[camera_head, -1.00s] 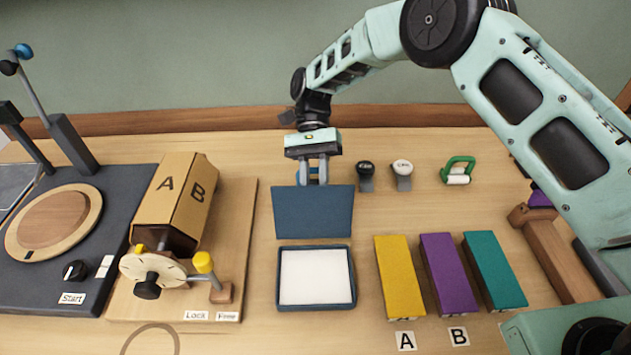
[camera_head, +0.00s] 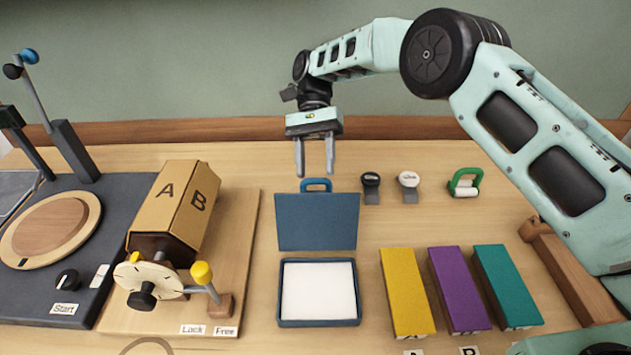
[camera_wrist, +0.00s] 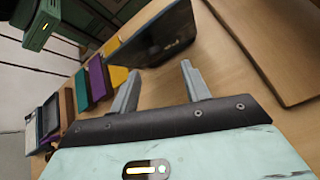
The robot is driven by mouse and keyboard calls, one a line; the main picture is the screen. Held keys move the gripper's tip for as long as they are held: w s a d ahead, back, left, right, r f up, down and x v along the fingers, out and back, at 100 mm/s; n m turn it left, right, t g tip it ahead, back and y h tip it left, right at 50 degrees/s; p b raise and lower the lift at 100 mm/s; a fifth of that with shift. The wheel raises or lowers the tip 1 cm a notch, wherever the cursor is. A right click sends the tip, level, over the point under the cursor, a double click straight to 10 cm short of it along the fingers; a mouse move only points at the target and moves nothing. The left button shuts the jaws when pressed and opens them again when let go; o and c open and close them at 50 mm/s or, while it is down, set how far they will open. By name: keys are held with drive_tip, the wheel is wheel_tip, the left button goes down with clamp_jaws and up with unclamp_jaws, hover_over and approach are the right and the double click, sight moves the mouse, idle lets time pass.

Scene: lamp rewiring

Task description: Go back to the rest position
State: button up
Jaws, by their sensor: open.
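My gripper (camera_head: 315,157) is open and empty above the back of the table, just behind and above the blue lid (camera_head: 318,223) in the head view. The lid stands raised, with a blue handle (camera_head: 316,185) at its top edge. The handle is below the fingertips and apart from them. The shallow box (camera_head: 319,321) in front of the lid has a white inside. In the wrist view both grey fingers (camera_wrist: 157,88) are spread with nothing between them, and the dark lid (camera_wrist: 165,38) shows beyond them.
Yellow (camera_head: 406,291), purple (camera_head: 458,288) and teal (camera_head: 505,285) blocks lie to the right. Two small stamps (camera_head: 371,187) and a green-handled item (camera_head: 465,183) lie behind them. At left stand a crank device with a cardboard A/B prism (camera_head: 172,207) and a dark turntable unit (camera_head: 62,245).

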drive_tip(key=shift+w+r, duration=0.3)
drive_tip(key=shift+w, duration=0.05)
idle(0.3)
drive_tip(key=s+r+n+t, duration=0.55)
drive_tip(key=s+r, duration=0.35)
drive_tip(key=s, duration=0.4)
drive_tip(key=s+d+f+n+t, duration=0.1)
drive_tip(key=s+d+n+t, duration=0.1)
drive_tip(key=s+d, duration=0.3)
drive_tip(key=s+d+n+t, duration=0.3)
drive_tip(key=s+d+n, duration=0.2)
drive_tip(key=s, duration=0.6)
drive_tip(key=shift+d+f, duration=0.4)
drive_tip(key=shift+d, duration=0.4)
